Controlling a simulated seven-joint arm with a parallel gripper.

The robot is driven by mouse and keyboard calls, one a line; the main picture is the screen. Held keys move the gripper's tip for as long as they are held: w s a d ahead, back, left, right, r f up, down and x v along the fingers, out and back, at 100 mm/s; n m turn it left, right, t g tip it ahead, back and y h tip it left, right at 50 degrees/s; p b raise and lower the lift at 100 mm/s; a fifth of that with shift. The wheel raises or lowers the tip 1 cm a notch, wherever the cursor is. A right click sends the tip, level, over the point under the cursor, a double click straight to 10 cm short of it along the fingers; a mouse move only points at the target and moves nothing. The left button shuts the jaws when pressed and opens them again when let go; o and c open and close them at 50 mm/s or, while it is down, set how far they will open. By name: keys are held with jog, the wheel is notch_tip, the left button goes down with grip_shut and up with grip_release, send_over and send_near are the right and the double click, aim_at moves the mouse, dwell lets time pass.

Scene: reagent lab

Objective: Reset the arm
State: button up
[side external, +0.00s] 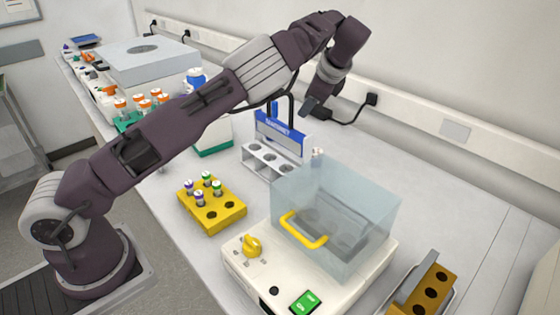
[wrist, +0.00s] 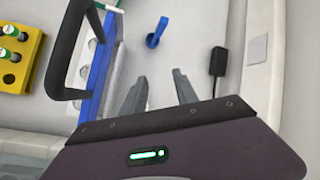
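My gripper (side external: 318,107) is raised above the bench, near the back wall and just right of the blue-and-white rack (side external: 277,160). In the wrist view my gripper (wrist: 160,76) has its two grey fingers apart, with nothing between them. The rack's blue panel (wrist: 98,75) and a black handle (wrist: 70,50) show to the left of the fingers. A small blue piece (wrist: 156,33) lies beyond the fingertips.
A yellow block (side external: 212,212) with several capped tubes stands left of the rack. A device (side external: 250,275) with a clear cover (side external: 340,215) and yellow handle stands in front. A black plug (side external: 371,99) and cable run along the wall. Another yellow block (side external: 432,285) is at lower right.

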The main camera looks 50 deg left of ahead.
jog(key=s+d+r+n+t+h, duration=0.2)
jog(key=s+d+r+n+h, duration=0.25)
jog(key=r+n+h, duration=0.35)
jog(key=s+r+n, duration=0.1)
jog(key=s+r, duration=0.2)
jog(key=s, duration=0.4)
jog(key=s+r+n, duration=0.1)
jog(key=s+r, duration=0.2)
jog(key=s, duration=0.3)
jog(key=s+d+f, duration=0.2)
jog(key=s, duration=0.6)
jog(key=s+d+f+n+t, duration=0.1)
jog(key=s+f, duration=0.1)
jog(key=s, duration=0.6)
jog(key=s+d+f+n+t+y, duration=0.1)
jog(key=s+d+f, duration=0.1)
jog(key=s, duration=0.6)
jog(key=shift+d, duration=0.3)
jog(key=shift+s, duration=0.1)
